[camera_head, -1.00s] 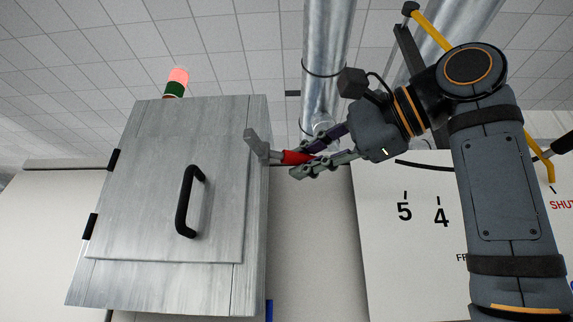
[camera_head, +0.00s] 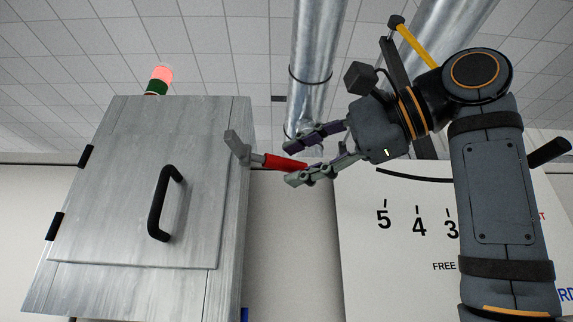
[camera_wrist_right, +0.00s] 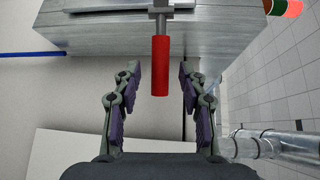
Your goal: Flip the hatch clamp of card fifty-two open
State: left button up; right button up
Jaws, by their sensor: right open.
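The hatch clamp (camera_head: 238,148) is a grey metal piece at the right edge of the grey metal cabinet's hatch (camera_head: 135,190). Its red handle (camera_head: 284,162) sticks out to the right. My right gripper (camera_head: 305,157) is open, with its fingers pointing left at the handle. In the right wrist view the red handle (camera_wrist_right: 160,66) lies between the two spread fingers (camera_wrist_right: 158,92), with a gap on each side. The handle's end near the fingers is partly hidden in the head view. My left gripper is not in view.
The hatch has a black pull handle (camera_head: 164,203) and black hinges at its left. A red and green beacon (camera_head: 159,80) stands on top of the cabinet. A white panel with a numbered scale (camera_head: 420,225) is behind my right arm. A metal duct (camera_head: 318,70) rises behind the gripper.

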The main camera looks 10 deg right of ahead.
jog(key=v, duration=0.8)
jog(key=shift+d, duration=0.3)
jog(key=shift+s, duration=0.1)
jog(key=shift+d, duration=0.1)
